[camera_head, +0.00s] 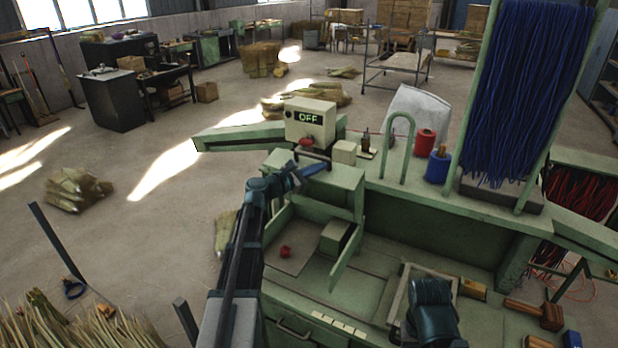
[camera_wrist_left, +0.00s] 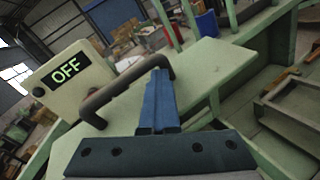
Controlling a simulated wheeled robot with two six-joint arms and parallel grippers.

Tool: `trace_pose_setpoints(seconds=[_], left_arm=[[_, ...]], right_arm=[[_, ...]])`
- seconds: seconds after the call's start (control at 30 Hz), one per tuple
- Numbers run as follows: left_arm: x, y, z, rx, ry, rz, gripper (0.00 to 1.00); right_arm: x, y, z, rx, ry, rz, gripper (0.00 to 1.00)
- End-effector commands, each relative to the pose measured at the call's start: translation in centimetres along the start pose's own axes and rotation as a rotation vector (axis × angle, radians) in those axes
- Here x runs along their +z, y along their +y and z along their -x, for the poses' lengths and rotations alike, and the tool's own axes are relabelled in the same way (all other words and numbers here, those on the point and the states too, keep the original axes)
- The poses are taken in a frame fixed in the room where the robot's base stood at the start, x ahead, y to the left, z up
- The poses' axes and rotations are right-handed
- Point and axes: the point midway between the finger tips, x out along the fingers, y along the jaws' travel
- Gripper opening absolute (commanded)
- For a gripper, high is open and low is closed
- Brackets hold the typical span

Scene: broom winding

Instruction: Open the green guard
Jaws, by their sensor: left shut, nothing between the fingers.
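The green guard (camera_head: 336,183) is a pale green box-like cover on the bench, below the control box. Its flat top and dark bar handle (camera_wrist_left: 128,88) show in the left wrist view. My left gripper (camera_head: 316,166) is at the top of the guard, by the handle. In the left wrist view its blue fingers (camera_wrist_left: 158,98) are together with nothing between them. They lie across the handle's right end; whether they touch it I cannot tell. A teal arm part (camera_head: 430,302) is at the lower right of the head view; right fingertips do not show.
The control box (camera_head: 310,120) reads OFF and has a red button. Blue strands (camera_head: 525,90) hang on a tall frame at right. A red spool (camera_head: 425,142) and a blue spool (camera_head: 437,167) stand on the back ledge. Wooden-handled tools (camera_head: 535,312) lie at the right.

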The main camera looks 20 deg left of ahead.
Motion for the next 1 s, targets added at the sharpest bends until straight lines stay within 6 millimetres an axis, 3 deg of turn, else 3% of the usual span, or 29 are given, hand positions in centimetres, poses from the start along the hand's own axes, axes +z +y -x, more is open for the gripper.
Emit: trace_pose_setpoints(seconds=[0.03,0.2,0.4,1.0], left_arm=[[0.9,0.9,-1.0,0.002,-0.011,0.007,0.0],[1.3,2.0,-3.0,0.004,-0.01,0.007,0.0],[1.6,2.6,-4.4,0.005,-0.01,0.007,0.0],[1.6,3.0,-4.8,0.009,-0.009,0.007,0.0]], right_arm=[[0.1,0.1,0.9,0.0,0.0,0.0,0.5],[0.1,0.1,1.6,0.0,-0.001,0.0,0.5],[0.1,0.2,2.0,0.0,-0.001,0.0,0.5],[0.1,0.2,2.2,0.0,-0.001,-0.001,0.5]])
